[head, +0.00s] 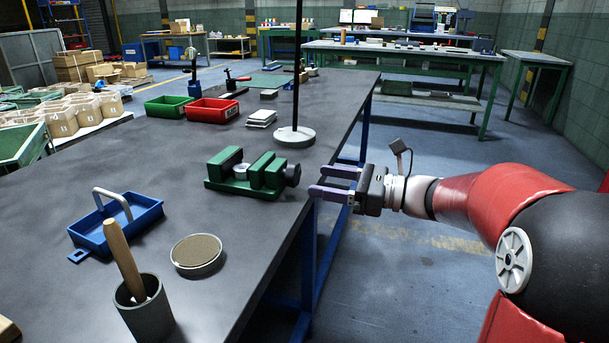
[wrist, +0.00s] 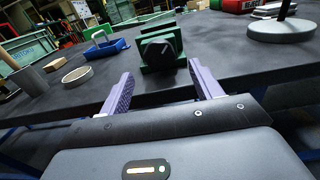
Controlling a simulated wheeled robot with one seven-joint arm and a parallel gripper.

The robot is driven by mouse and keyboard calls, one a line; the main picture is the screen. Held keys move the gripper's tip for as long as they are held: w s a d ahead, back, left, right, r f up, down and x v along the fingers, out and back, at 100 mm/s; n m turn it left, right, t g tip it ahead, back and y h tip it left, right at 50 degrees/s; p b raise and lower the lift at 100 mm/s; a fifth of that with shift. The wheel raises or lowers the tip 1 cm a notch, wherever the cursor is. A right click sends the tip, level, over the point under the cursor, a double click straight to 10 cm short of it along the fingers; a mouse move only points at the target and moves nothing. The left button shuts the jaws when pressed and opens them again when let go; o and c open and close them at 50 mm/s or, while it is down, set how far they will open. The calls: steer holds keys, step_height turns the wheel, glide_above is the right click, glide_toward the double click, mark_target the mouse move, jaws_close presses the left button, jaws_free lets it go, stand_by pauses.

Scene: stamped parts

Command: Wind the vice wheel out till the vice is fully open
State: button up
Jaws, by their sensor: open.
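The green vice (head: 250,172) stands on the dark bench near its right edge in the head view. A grey round part (head: 242,171) sits between its jaws. The dark vice wheel (head: 292,174) is on the vice's right end, toward my gripper. In the wrist view the wheel (wrist: 159,49) faces me, in front of the green vice body (wrist: 150,68). My gripper (head: 334,182) has two purple fingers, open and empty, pointing at the wheel from beyond the bench edge. In the wrist view the open fingers (wrist: 164,90) lie below the wheel, apart from it.
A stand with a round pale base (head: 294,137) and dark pole is behind the vice. A blue tray (head: 118,226), a round tin (head: 197,255) and a grey cup with a wooden handle (head: 146,308) are in front. Red (head: 212,112) and green bins stand farther back.

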mark_target(298, 176)
steer(key=x, duration=0.5)
steer(key=c, duration=1)
steer(key=shift+o, duration=0.2)
steer(key=shift+f+n+b, duration=0.15)
steer(key=shift+n+b, duration=0.25)
steer(key=n+b, duration=0.3)
steer(key=shift+f, duration=0.1)
steer(key=n+b, duration=0.3)
steer(key=shift+d+n, duration=0.1)
steer(key=shift+n, duration=0.2)
steer(key=shift+r+n+b, duration=0.25)
steer(key=shift+n+b, duration=0.05)
steer(key=shift+b, duration=0.1)
